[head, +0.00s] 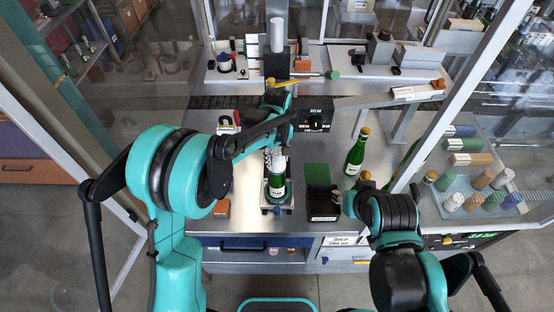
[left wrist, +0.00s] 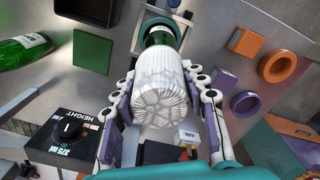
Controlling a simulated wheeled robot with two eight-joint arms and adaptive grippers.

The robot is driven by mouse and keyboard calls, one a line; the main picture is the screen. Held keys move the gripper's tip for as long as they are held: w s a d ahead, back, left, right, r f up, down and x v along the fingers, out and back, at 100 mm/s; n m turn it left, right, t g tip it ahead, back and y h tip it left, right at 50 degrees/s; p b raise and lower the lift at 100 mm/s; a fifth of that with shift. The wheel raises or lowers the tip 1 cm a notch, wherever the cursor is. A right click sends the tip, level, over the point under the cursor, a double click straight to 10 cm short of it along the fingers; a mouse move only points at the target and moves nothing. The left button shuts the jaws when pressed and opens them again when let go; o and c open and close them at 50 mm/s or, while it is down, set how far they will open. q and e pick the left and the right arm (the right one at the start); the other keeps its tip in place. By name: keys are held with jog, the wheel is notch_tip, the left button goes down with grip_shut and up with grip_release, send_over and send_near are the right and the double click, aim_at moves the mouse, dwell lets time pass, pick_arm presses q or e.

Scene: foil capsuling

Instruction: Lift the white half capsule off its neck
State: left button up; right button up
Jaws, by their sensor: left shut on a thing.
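The white half capsule (left wrist: 162,95) is wrinkled, with its closed end toward the camera in the left wrist view. My left gripper (left wrist: 163,108) has its fingers on both sides of it and is shut on it. Behind the capsule is the green bottle (left wrist: 158,37), whose neck is hidden by it. In the head view the labelled green bottle (head: 277,187) stands upright on a small stand, with my left gripper (head: 274,156) at its top. Whether the capsule still touches the neck cannot be told. My right gripper (head: 364,181) is small and partly hidden by its arm, right of the stand.
Another green bottle (head: 356,153) with a yellowish top stands farther right. A black HEIGHT dial box (left wrist: 70,134) is near my left gripper. Orange and purple rings (left wrist: 278,66) lie to the right.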

pick_arm(q)
jog(key=shift+r+b, duration=1.5)
jog(key=shift+r, duration=5.35)
